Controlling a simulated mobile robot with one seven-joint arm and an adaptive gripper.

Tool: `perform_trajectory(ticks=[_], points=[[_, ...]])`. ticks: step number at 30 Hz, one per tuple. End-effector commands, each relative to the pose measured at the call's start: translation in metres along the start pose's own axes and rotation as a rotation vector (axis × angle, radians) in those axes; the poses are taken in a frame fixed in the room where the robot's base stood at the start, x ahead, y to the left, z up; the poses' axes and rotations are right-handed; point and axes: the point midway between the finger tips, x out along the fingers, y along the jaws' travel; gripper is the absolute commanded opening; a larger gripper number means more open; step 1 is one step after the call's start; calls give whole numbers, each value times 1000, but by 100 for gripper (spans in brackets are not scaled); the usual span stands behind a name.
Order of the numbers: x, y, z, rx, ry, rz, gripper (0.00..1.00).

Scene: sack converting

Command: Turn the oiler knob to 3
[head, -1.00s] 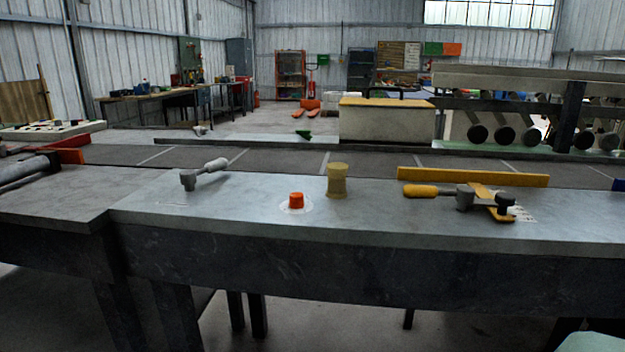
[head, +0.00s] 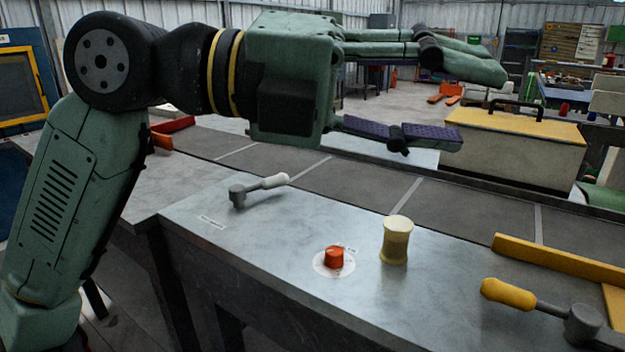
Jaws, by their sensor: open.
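The knob (head: 334,257) is small and orange-red and sits on a round white dial plate (head: 322,270) on the grey bench top. Marks on the dial are too small to read, so I cannot tell its setting. My gripper (head: 480,105) is open and empty. It is up in the air, above and to the right of the knob in the picture, its fingers pointing right. Nothing touches the knob.
A yellow spool-shaped piece (head: 396,240) stands just right of the knob. A white-handled lever (head: 262,188) is to the left, a yellow-handled lever (head: 530,303) to the right. A yellow bar (head: 560,260) lies behind. A cream box (head: 510,150) stands farther back.

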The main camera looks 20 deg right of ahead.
Motion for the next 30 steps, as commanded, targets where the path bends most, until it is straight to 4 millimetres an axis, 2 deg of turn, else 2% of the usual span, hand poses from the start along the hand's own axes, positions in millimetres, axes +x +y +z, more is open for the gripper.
perform_trajectory(ticks=[1, 4, 7, 9, 12, 15, 18, 23, 30], points=[[19, 22, 17, -112, 23, 185, 43], [29, 82, 42, -358, 6, 558, 43], [11, 127, 59, -574, -83, 891, 43], [-10, 146, 67, -699, -167, 1082, 43], [-38, 159, 73, -829, -286, 1281, 43], [-57, 163, 75, -906, -370, 1395, 43], [-66, 167, 75, -938, -408, 1443, 43], [-64, 185, 68, -943, -410, 1450, 43], [-57, 228, 55, -940, -405, 1447, 43]])
